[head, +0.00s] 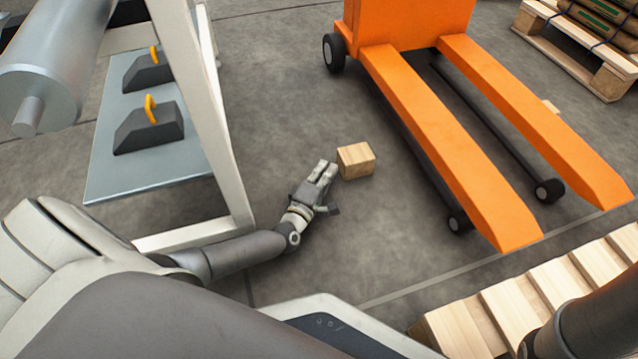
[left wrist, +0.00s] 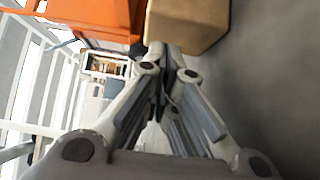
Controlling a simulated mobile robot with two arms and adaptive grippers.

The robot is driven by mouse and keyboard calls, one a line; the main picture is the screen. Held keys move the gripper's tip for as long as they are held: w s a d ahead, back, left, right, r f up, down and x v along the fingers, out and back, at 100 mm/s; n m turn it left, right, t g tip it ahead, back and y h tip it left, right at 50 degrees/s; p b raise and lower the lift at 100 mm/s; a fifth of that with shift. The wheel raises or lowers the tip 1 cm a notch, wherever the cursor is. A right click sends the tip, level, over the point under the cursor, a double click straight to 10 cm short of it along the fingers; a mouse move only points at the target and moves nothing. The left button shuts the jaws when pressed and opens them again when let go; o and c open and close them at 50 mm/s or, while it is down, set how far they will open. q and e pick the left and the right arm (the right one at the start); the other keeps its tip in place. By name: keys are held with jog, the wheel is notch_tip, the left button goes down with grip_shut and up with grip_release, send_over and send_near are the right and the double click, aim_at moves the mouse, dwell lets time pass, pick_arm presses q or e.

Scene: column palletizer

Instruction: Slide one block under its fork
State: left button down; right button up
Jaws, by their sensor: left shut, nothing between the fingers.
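A wooden block (head: 355,161) lies on the floor left of the near orange fork (head: 450,150), with a gap of bare floor between them. My left gripper (head: 328,170) is shut and empty, low by the floor, with its fingertips at the block's left side. In the left wrist view the shut fingertips (left wrist: 163,50) are right at the face of the block (left wrist: 188,24); I cannot tell whether they touch. The far fork (head: 535,120) has a small piece of pale wood (head: 551,106) showing at its far edge. My right gripper is not in view.
The orange lift body (head: 405,20) stands behind the forks. A white frame (head: 205,110) with a grey plate (head: 110,180) and dark weights (head: 148,128) is at left. A wooden pallet (head: 530,300) lies front right; a loaded pallet (head: 585,55) is back right.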

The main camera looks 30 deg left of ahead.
pick_arm(q)
jog(key=shift+w, duration=0.7)
